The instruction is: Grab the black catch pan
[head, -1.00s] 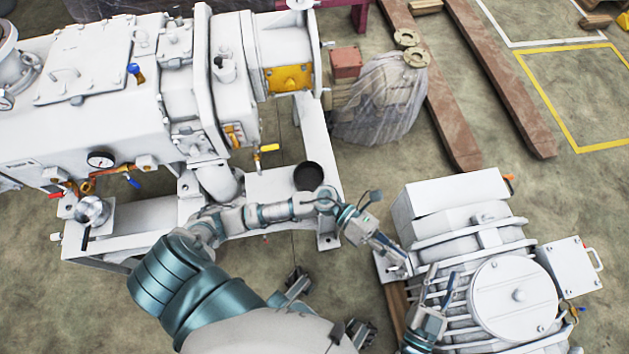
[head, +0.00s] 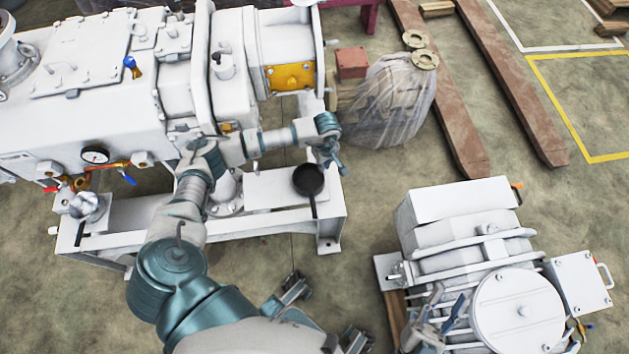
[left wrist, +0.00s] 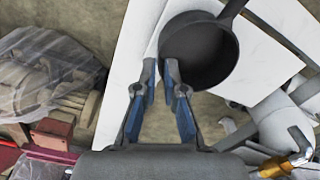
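The black catch pan (head: 309,180) sits on the white base of the large machine in the head view, its handle pointing toward me. In the left wrist view the pan (left wrist: 200,50) lies just past the fingertips, its handle pointing up and right. My left gripper (head: 338,168) is beside the pan's right side, pointing down. In the left wrist view its fingers (left wrist: 160,66) are apart, and the pan's near rim lines up with the gap; I cannot tell whether they touch. My right gripper (head: 445,308) is open and empty by the motor at the lower right.
The large white machine (head: 90,110) fills the upper left, with a gauge and valves near my left arm. A plastic-wrapped bundle (head: 385,105) stands behind the pan. The white finned motor (head: 465,240) is at the right.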

